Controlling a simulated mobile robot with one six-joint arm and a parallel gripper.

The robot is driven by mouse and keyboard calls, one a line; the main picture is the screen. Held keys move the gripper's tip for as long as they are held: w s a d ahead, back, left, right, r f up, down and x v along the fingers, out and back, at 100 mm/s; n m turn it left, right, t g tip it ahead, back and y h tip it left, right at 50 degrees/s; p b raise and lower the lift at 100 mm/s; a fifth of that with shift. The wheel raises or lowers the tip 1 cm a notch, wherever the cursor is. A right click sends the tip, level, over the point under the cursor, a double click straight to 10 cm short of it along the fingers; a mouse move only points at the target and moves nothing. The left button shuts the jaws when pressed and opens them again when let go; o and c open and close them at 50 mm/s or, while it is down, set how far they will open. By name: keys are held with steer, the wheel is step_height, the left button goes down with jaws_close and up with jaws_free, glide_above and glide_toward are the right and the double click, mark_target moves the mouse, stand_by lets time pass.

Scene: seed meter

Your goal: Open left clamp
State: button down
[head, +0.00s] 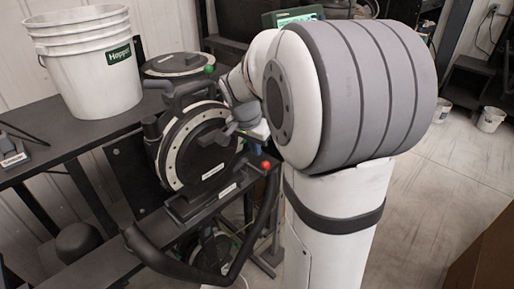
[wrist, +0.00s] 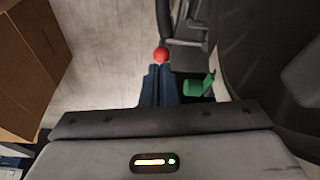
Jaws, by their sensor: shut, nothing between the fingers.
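The seed meter (head: 198,146) is a round black housing with a pale ring, upright on the front of a dark frame. A red ball knob (head: 265,165) is at its lower right; a red ball also shows in the wrist view (wrist: 162,56), just beyond my fingertips. A green knob (head: 209,69) is above the meter; a green part (wrist: 196,88) shows right of my fingers in the wrist view. Which part is the left clamp, I cannot tell. My gripper (wrist: 157,74) is shut and empty, close to the meter's right side. My arm hides part of that side in the head view.
A white bucket (head: 92,62) stands on the dark bench (head: 75,132) at left. A curved black handle (head: 225,262) sticks out below the meter. A brown box (wrist: 32,62) is at left in the wrist view. Pale floor (head: 425,200) is open at right.

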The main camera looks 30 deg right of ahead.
steer(key=x, duration=0.7)
steer(key=shift+f, duration=0.35)
steer(key=shift+d, duration=0.1)
